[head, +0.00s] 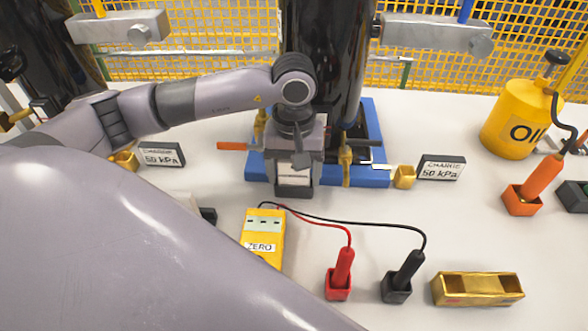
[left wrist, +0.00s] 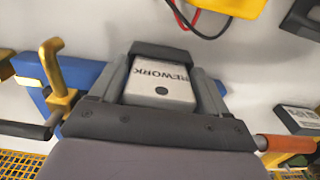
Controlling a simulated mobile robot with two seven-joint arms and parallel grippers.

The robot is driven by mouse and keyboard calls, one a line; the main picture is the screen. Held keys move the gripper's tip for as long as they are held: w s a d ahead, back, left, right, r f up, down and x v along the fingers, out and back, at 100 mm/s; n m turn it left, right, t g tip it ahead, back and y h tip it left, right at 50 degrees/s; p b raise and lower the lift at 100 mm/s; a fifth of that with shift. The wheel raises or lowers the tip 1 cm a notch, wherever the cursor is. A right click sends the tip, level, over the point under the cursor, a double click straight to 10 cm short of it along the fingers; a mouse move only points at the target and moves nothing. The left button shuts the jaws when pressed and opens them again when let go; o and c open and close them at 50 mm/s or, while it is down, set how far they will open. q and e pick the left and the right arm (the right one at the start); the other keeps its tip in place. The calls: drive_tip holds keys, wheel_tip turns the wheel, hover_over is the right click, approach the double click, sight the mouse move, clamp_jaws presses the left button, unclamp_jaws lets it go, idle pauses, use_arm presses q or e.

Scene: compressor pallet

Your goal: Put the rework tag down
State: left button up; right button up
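The rework tag (left wrist: 160,82) is a white block with REWORK lettering and a dark edge at its far end. It lies between the two grey fingers of my left gripper (left wrist: 165,88), which appear closed on its sides. In the head view my left gripper (head: 295,165) points down at the front edge of the blue pallet (head: 345,176). The tag's white face (head: 294,175) shows below it, with a black part at the bottom. I cannot tell whether the tag touches anything beneath. My right gripper is not in view.
A yellow ZERO meter (head: 262,240) with red probe (head: 341,270) and black probe (head: 403,272) stands in front. CHARGE signs (head: 161,155) (head: 441,167) flank the pallet. A brass tray (head: 477,289) and yellow oil can (head: 515,125) are right. The black cylinder (head: 325,60) stands close behind.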

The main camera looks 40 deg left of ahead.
use_arm(q)
drive_tip(key=shift+r, duration=0.1)
wheel_tip(320, 180, up, 12)
drive_tip(key=shift+r+p, duration=0.1)
drive_tip(key=shift+p, duration=0.5)
drive_tip(key=shift+s, duration=0.1)
idle(0.4)
